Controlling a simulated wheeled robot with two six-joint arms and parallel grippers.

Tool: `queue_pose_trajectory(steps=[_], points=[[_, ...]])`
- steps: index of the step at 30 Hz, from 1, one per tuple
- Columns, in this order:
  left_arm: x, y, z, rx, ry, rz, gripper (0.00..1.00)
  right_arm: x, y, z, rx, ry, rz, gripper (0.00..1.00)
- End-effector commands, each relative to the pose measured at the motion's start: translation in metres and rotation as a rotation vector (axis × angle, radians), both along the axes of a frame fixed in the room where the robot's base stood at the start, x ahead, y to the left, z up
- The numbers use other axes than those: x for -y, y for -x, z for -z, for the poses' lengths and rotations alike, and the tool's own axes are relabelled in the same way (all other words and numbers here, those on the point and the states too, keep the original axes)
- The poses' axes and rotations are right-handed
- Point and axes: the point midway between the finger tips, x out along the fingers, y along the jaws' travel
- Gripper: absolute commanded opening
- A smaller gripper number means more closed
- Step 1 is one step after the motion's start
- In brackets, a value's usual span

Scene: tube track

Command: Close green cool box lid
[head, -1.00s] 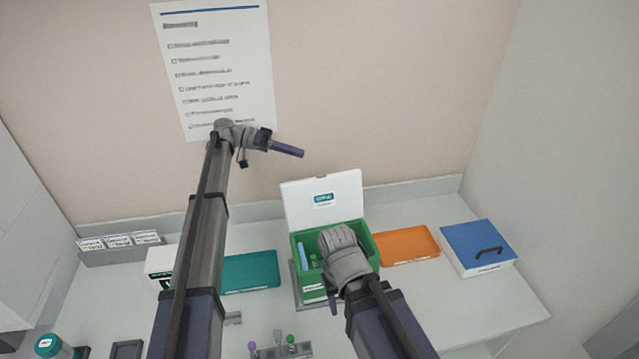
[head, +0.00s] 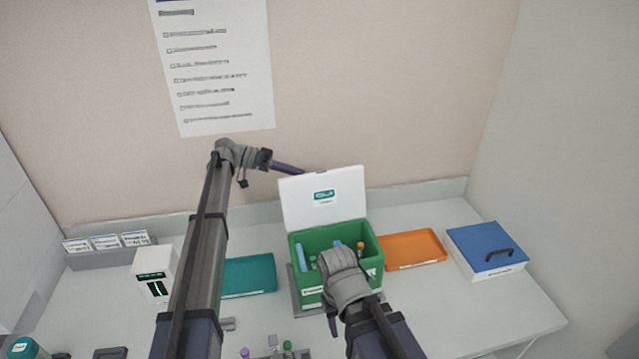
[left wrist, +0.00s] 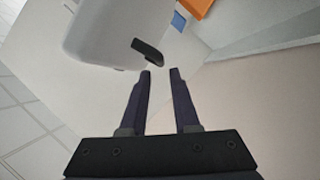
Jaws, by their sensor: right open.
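The green cool box (head: 312,298) stands on the table with its white lid (head: 300,205) raised upright at the back. Several tubes stand inside the box. My left gripper (head: 300,171) is at the lid's top edge, near its left corner; contact cannot be told. In the left wrist view its fingers (left wrist: 160,73) are apart with nothing between them, and the white lid (left wrist: 95,35) with a dark handle (left wrist: 147,50) lies just beyond the tips. My right gripper (head: 333,322) hangs in front of the box, open; its wrist hides part of the box's front and opening.
An orange tray (head: 418,246) and a blue-lidded box (head: 490,245) stand to the right. A teal tray (head: 250,274) and a white device (head: 152,272) are at left. The wall is close behind the lid. The table's front right is clear.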

Motion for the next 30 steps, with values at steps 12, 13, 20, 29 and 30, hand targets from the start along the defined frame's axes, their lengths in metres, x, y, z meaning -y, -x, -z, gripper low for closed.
queue_pose_trajectory(steps=[12, 13, 20, 29, 30], points=[[0.040, 0.007, 0.012, 0.000, 0.000, 0.003, 0.30, 0.000, 0.000, 0.012, 0.000, 0.000, -0.002, 0.50], [0.045, 0.008, 0.014, 0.000, 0.000, 0.003, 0.30, 0.000, 0.000, 0.014, 0.000, 0.000, -0.002, 0.50], [0.072, 0.011, 0.020, 0.000, 0.000, 0.001, 0.30, 0.000, 0.000, 0.020, 0.000, 0.000, -0.002, 0.50], [0.074, 0.011, 0.020, 0.000, 0.000, 0.000, 0.27, 0.000, 0.000, 0.020, 0.000, 0.000, -0.002, 0.50], [0.074, 0.011, 0.020, 0.000, 0.000, 0.000, 0.23, 0.000, 0.000, 0.020, 0.000, 0.000, -0.002, 0.50]])
